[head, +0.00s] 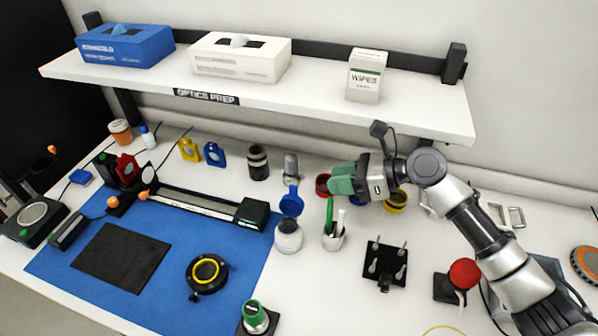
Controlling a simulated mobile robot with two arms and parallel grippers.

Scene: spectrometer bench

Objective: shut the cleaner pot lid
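The cleaner pot (288,237) is a small whitish jar standing on the white bench just right of the blue mat. Its blue lid (291,205) is open, tilted up at the back of the pot. My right gripper (338,182), with green fingers, is to the right of the lid and a little behind it, apart from it. Its fingers look closed together, with no gap and nothing seen between them. My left gripper is out of view.
A cup with pens (333,238) stands right of the pot, below my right gripper. A grey-topped bottle (290,168) stands behind the lid. Red (322,184) and yellow (396,201) ringed items flank the gripper. A shelf (300,100) overhangs the back.

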